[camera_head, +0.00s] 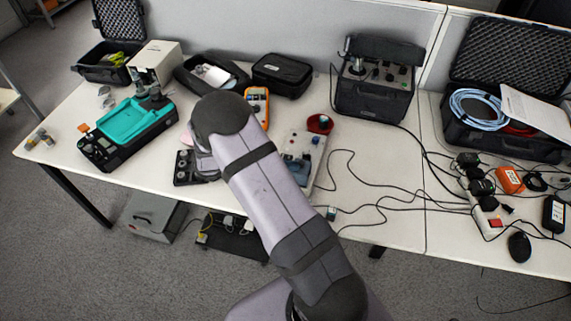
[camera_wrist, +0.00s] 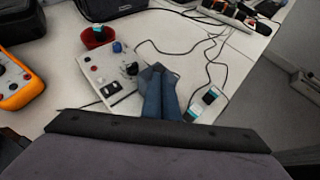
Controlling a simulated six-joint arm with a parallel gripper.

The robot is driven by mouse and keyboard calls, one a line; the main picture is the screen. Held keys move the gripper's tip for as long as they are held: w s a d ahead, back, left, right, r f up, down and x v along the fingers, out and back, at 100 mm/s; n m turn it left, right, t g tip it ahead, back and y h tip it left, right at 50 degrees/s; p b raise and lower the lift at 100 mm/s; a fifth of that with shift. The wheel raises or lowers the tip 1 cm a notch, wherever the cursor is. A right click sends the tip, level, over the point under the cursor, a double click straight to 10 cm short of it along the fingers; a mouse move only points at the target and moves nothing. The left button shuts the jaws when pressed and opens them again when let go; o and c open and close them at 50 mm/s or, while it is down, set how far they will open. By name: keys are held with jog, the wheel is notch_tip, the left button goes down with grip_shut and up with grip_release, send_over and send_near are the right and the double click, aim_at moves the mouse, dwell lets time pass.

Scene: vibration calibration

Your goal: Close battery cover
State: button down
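No battery cover can be made out for certain in either view. A black case with a teal top (camera_head: 135,122) lies open-faced on the left of the table. Several small cylinders that look like batteries (camera_head: 40,138) stand near the table's left edge, with a small orange piece (camera_head: 84,128) beside the case. My gripper (camera_wrist: 160,92) shows as two blue-grey fingers close together over a white control panel (camera_wrist: 100,70); whether they touch is unclear. Nothing is clearly held. My arm hides part of the table's middle in the head view.
A red cup (camera_head: 320,123) stands at the panel's back edge. An orange meter (camera_head: 257,103) lies behind my arm. A black instrument box (camera_head: 374,100) stands at the back. Cables and a power strip (camera_head: 488,215) clutter the right. Bare table lies near the front left.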

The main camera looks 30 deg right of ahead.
jog(key=shift+a, duration=0.4)
jog(key=f+b+v, duration=0.1)
jog(key=b+v, duration=0.1)
jog(key=v, duration=1)
jog(key=shift+a, duration=0.75)
jog(key=shift+w, duration=0.1)
